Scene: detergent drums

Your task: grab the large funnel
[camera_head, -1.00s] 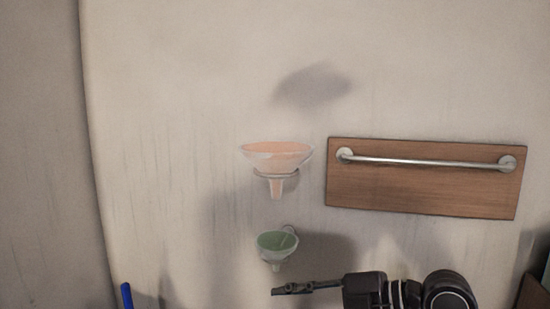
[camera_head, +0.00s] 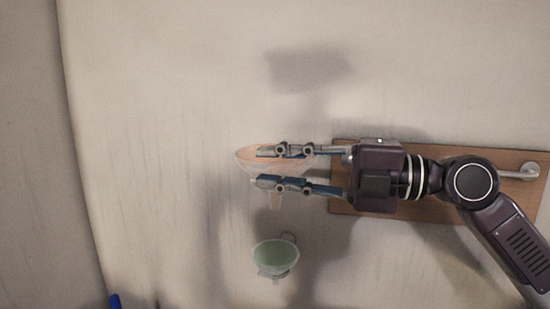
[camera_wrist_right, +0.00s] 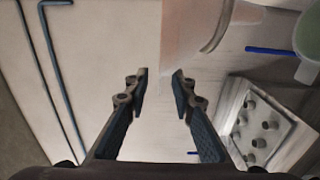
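The large funnel (camera_head: 244,163) is pale orange, with a wide bowl on top and a short spout below. It hangs upright at the wall, partly hidden behind my right gripper (camera_head: 262,167). In the right wrist view the funnel (camera_wrist_right: 190,35) is a blurred pinkish shape just beyond the fingertips. My right gripper is open, its two fingers apart, one across the bowl's rim and the other lower near the spout. No firm hold shows, and contact cannot be told. My left gripper is not in view.
A smaller green funnel (camera_head: 275,256) hangs below. A wooden board (camera_head: 440,212) with a metal rail (camera_head: 517,172) is on the wall to the right, behind my right arm. A blue object (camera_head: 115,302) shows at lower left. The wall left of the funnel is clear.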

